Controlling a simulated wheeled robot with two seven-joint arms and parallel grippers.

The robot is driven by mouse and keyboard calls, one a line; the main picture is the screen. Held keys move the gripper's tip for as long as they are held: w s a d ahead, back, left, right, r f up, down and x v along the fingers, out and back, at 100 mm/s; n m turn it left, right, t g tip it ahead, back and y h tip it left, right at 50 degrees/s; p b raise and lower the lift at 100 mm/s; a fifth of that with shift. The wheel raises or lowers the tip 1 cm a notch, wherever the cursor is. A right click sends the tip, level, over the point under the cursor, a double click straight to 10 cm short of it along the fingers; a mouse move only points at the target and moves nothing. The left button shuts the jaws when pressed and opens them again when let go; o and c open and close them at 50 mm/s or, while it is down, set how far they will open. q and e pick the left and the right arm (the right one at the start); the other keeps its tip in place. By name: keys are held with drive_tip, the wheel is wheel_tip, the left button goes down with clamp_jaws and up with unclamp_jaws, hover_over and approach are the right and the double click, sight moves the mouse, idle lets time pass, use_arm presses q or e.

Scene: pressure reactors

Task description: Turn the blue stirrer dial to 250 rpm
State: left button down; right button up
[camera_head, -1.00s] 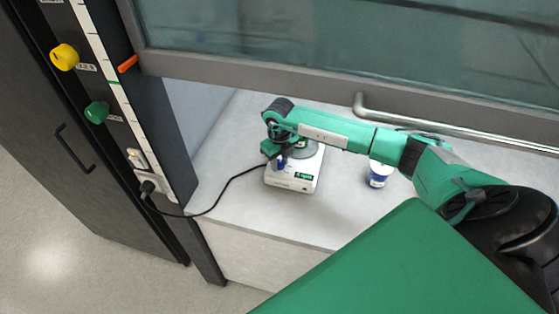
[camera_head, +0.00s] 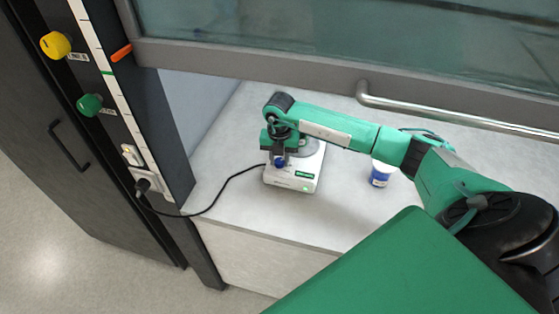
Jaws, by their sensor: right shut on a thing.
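The white stirrer (camera_head: 296,180) stands on the pale bench inside the fume hood, with a lit green display (camera_head: 304,174) on its front right. Its blue dial (camera_head: 281,163) shows at the front left of its top, partly covered by my right gripper. My right gripper (camera_head: 280,158) points down over the stirrer and is shut on the blue dial. The dial's mark and the number on the display are too small to read. My left gripper is not in view.
The raised sash with its metal handle (camera_head: 450,121) hangs above my right arm. A white and blue jar (camera_head: 381,173) stands right of the stirrer. A black cable (camera_head: 215,203) runs to a socket on the left post. Yellow (camera_head: 55,45) and green (camera_head: 89,105) knobs sit on that post.

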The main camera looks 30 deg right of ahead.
sight(280, 161)
drive_tip(key=shift+r+m, duration=0.1)
drive_tip(key=shift+m, duration=1.1)
drive_tip(key=o, duration=1)
drive_tip(key=shift+c, duration=0.2)
drive_tip(key=shift+b, duration=0.3)
wheel_tip(280, 161, up, 14)
drive_tip(key=b, duration=0.3)
